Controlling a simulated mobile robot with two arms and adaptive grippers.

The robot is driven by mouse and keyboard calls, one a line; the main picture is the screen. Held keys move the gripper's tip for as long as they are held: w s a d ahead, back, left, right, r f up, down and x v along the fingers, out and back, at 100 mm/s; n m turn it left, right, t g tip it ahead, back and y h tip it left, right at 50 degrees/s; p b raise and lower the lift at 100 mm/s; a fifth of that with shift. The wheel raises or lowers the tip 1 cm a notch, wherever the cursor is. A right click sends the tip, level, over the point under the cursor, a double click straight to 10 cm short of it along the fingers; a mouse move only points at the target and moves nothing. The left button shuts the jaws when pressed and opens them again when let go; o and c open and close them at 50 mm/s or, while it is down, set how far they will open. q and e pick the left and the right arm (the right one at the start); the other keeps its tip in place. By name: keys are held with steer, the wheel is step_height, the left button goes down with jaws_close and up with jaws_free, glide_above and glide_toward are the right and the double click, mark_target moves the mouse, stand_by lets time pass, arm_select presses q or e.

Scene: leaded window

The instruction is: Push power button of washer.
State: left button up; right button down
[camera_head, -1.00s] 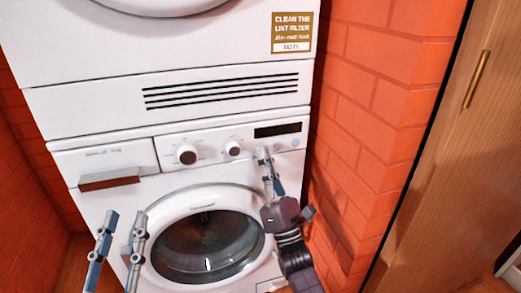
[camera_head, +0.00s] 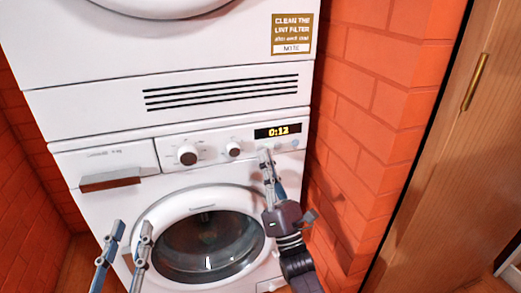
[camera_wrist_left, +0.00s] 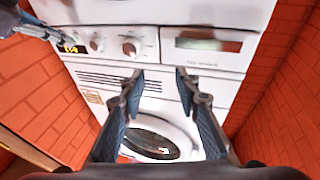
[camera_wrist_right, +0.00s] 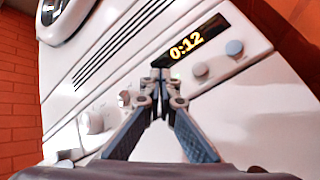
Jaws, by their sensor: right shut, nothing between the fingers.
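The white washer (camera_head: 95,203) is the lower machine, with a round glass door (camera_head: 208,248) and a control strip. Its display (camera_head: 278,131) is lit and reads 0:12, also in the right wrist view (camera_wrist_right: 185,46). Below the display, the right wrist view shows a grey round button (camera_wrist_right: 234,47) and a smaller one (camera_wrist_right: 200,70). My right gripper (camera_head: 265,152) is shut and empty, its tips just below the display's left end; I cannot tell whether they touch the panel. My left gripper (camera_head: 132,229) is open and empty, left of the door.
A second white machine (camera_head: 70,40) is stacked above. Orange brick walls (camera_head: 375,110) flank the washer, with a wooden door (camera_head: 440,190) at right.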

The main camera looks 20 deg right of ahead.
steer(key=shift+s, duration=0.1)
